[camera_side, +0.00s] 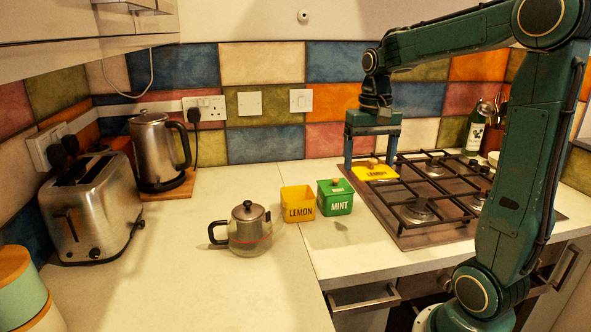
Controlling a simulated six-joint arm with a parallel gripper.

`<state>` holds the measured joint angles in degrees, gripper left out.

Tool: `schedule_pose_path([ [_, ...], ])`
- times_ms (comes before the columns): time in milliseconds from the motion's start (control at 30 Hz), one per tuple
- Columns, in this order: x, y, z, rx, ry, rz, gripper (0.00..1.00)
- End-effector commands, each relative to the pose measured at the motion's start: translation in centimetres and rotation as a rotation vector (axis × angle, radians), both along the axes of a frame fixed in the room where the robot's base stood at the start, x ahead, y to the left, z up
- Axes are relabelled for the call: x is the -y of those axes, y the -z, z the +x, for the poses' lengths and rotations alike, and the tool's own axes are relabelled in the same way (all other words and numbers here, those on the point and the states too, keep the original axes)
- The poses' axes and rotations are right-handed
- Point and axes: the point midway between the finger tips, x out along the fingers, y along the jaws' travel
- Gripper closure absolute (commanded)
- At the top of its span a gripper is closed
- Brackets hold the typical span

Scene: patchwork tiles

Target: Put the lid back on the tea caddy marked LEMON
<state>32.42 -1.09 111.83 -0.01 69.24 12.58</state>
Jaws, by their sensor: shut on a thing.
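The yellow tea caddy marked LEMON (298,205) stands open on the counter, without its lid. The yellow lid (380,174), with a wooden knob and lettering on it, is in my gripper (373,162). My gripper is shut on the lid and holds it above the left back part of the hob, to the right of and above the caddies. The exact hold on the knob is small and hard to see. The green caddy marked MINT (335,198) stands close to the right of the LEMON caddy with its green lid on.
A glass teapot (248,228) stands left of the LEMON caddy. The hob (436,214) lies to the right. A kettle (156,150) and a toaster (92,205) stand at left. A green bottle (475,130) is at the back right. The front counter is clear.

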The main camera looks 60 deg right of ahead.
Motion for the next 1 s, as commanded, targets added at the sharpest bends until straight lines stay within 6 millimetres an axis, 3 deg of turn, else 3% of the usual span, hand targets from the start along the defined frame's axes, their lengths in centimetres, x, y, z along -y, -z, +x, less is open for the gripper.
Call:
schedule_pose_path([
  [167, 0.3, 0.1, 1.2, -0.001, -0.002, 0.001, 0.41],
  [367, 1.1, 0.3, 4.2, -0.001, -0.003, 0.001, 0.41],
  [1000, 2.7, 4.2, 17.4, -0.003, -0.007, 0.001, 0.41],
])
